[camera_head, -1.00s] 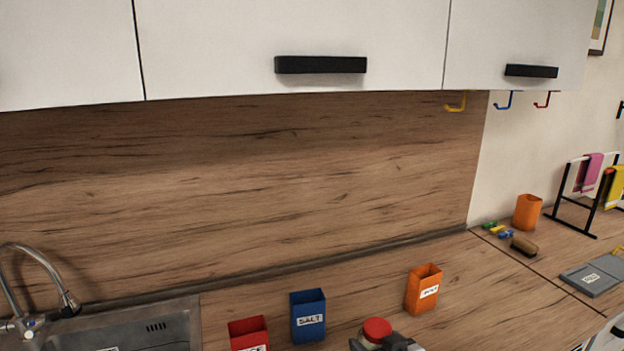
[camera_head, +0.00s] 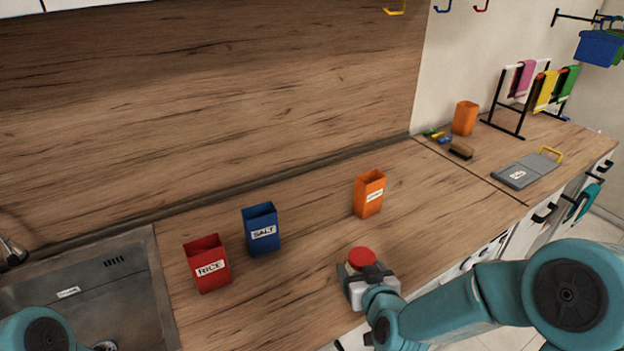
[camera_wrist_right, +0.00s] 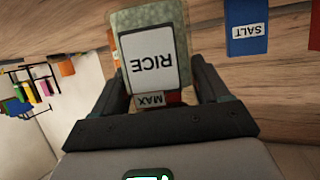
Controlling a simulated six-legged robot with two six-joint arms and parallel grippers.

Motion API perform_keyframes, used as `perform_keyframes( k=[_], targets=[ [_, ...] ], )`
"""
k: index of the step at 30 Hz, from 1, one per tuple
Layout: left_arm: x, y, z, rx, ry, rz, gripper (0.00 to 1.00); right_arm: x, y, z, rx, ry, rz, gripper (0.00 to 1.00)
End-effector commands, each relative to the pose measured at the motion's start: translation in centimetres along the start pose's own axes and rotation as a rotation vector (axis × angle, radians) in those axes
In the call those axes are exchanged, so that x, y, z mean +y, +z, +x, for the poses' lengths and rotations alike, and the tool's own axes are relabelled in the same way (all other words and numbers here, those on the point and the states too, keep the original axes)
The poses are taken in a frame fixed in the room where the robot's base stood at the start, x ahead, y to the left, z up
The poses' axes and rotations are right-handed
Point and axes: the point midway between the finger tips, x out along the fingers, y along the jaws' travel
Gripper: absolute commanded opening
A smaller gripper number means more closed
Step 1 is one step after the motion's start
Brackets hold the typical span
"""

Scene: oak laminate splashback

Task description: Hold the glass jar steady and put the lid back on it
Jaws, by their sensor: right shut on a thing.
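The glass jar (camera_head: 352,269), pale inside, stands near the counter's front edge. In the right wrist view the jar (camera_wrist_right: 150,18) shows upside down with labels reading RICE and MAX. A red round piece, seemingly the lid (camera_head: 362,257), covers the jar's top in the head view. I cannot tell whether it is seated or loose. My right gripper (camera_head: 366,272) is shut on the jar, with a dark finger on either side of it. The gripper hides part of the jar. Only a piece of my left arm shows at the lower left; its gripper is out of view.
On the counter stand a red RICE box (camera_head: 208,265), a blue SALT box (camera_head: 261,230) and an orange box (camera_head: 369,194). A sink (camera_head: 140,295) lies left. A brush (camera_head: 461,150) and a grey board (camera_head: 525,170) lie right. The wood between the boxes and jar is clear.

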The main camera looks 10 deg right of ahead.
Motion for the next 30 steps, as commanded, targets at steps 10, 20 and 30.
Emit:
perform_keyframes(
  k=[10, 20, 30],
  targets=[
    [0.0, 0.0, 0.0, 0.000, 0.000, 0.000, 1.00, -3.6, 1.2, -0.7, 0.001, -0.208, -0.088, 0.20],
    [0.0, 0.0, 0.0, 0.000, 0.000, 0.000, 1.00, -10.3, 3.5, -1.8, 0.001, -0.592, -0.246, 0.20],
    [0.0, 0.0, 0.0, 0.000, 0.000, 0.000, 1.00, -16.1, 5.5, -2.8, 0.001, -0.922, -0.384, 0.20]
  ],
)
